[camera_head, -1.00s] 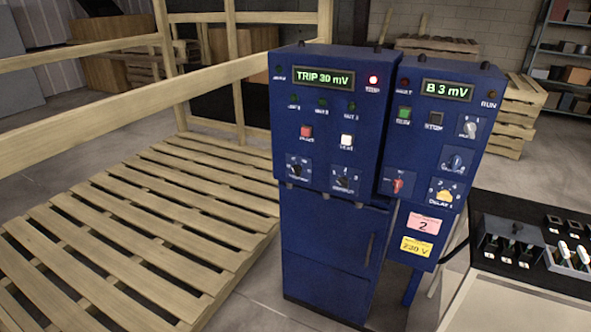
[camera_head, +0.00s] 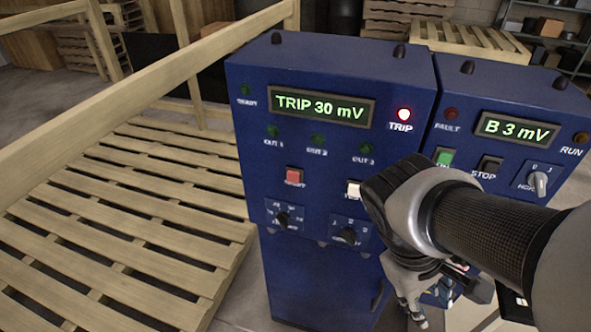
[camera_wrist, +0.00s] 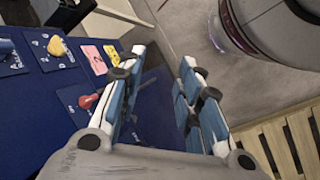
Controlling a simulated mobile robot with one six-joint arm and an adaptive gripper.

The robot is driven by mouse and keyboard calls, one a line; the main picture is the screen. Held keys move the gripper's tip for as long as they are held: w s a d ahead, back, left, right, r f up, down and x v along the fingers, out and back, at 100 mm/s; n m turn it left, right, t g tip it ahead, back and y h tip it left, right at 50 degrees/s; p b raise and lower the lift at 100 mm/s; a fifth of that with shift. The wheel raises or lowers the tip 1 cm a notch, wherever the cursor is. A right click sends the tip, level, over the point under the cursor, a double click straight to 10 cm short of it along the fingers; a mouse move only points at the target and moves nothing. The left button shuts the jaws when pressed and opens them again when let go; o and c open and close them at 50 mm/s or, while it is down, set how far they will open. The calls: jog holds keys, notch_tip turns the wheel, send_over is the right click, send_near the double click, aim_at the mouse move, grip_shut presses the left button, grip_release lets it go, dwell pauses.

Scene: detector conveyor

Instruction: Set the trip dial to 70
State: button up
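The blue left control cabinet (camera_head: 330,140) has a lit display (camera_head: 318,105) reading TRIP 30 mV. On its lower face are two black dials: a left one (camera_head: 283,219) with several marks around it, and a right one (camera_head: 348,236) with fewer marks. Their captions are too small to read surely, so I cannot tell by label which is the trip dial. My gripper (camera_head: 420,312) hangs in front of the right cabinet's lower part, right of and below both dials. In the wrist view its fingers (camera_wrist: 163,60) are apart with nothing between them.
A red button (camera_head: 294,176) and a white button (camera_head: 354,190) sit above the dials. A pallet (camera_head: 130,230) lies to the left.

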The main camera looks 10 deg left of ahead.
jog(key=w+a+f+n+t+h+p, duration=0.2)
jog(key=w+a+n+t+h+p, duration=0.3)
jog(key=a+n, duration=0.3)
jog(key=w+a+f+n+t+h+p, duration=0.1)
jog(key=w+a+n+t+h+p, duration=0.15)
jog(key=w+a+n+p, duration=0.45)
jog(key=n+t+y+p, duration=0.5)
jog(key=n+t+y, duration=0.55)
jog(key=n, duration=0.75)
send_near(279, 224)
jog(key=shift+g, duration=0.3)
jog(key=w, duration=0.6)
jog(key=w+d, duration=0.1)
jog(key=w, duration=0.2)
jog(key=shift+w+r, duration=0.1)
jog(key=shift+r, duration=0.2)
jog(key=shift+c, duration=0.5)
grip_shut()
